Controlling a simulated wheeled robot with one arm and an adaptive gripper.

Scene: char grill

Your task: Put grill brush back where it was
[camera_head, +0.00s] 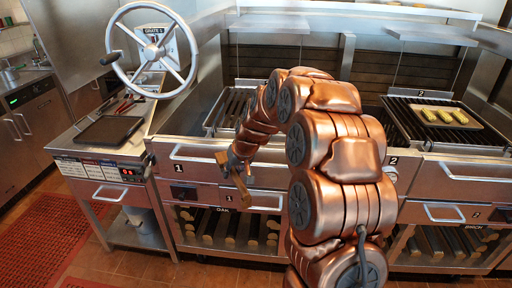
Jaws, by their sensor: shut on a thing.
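My gripper (232,164) hangs at the end of my copper-coloured arm, in front of the left grill's front edge, near the drawer marked 1. It is shut on a small brownish thing, the grill brush (242,190), which points down and slightly right in front of the drawer front. Most of the brush is hidden or too small to make out.
The left grill grate (232,106) is partly behind my arm. The right grill (436,122) carries a tray (470,124) with several yellowish pieces. A side counter at left holds a dark board (108,130) and red-handled tools (126,104). A large handwheel (152,52) stands above it.

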